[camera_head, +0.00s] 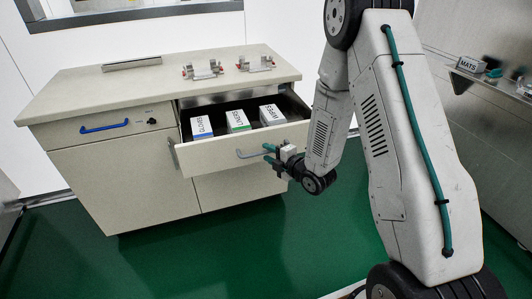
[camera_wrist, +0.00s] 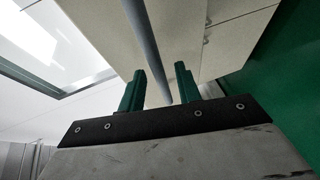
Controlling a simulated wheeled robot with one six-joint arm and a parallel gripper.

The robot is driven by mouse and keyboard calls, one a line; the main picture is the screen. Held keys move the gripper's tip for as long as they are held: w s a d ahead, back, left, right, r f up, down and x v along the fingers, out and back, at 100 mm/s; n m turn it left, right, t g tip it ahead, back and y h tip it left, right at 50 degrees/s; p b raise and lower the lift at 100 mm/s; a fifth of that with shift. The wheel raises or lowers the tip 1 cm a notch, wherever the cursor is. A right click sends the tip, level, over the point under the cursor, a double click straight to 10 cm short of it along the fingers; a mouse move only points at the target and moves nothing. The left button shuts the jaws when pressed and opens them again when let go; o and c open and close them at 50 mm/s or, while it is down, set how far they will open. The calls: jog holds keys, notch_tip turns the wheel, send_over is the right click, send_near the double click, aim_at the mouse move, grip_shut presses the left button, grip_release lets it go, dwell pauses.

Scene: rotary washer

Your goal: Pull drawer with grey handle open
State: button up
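The drawer (camera_head: 228,160) with the grey handle stands pulled out from the cabinet, with several white boxes inside. The grey handle (camera_head: 247,154) is a bar on its front, left of my gripper (camera_head: 268,153) in the head view. In the wrist view, the handle (camera_wrist: 148,45) runs between the two green fingers of my gripper (camera_wrist: 159,90). The fingers are apart, with gaps beside the bar, so my gripper is open around or just in front of the handle. The handle's right end is hidden by my gripper in the head view.
A closed drawer with a blue handle (camera_head: 104,127) is at the left. A grey vertical handle (camera_head: 173,153) is on the door below. Two metal fixtures (camera_head: 203,70) stand on the countertop (camera_head: 110,88). The green floor (camera_head: 190,255) in front is clear.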

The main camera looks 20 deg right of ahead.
jog(key=v, duration=0.6)
jog(key=shift+a, duration=0.15)
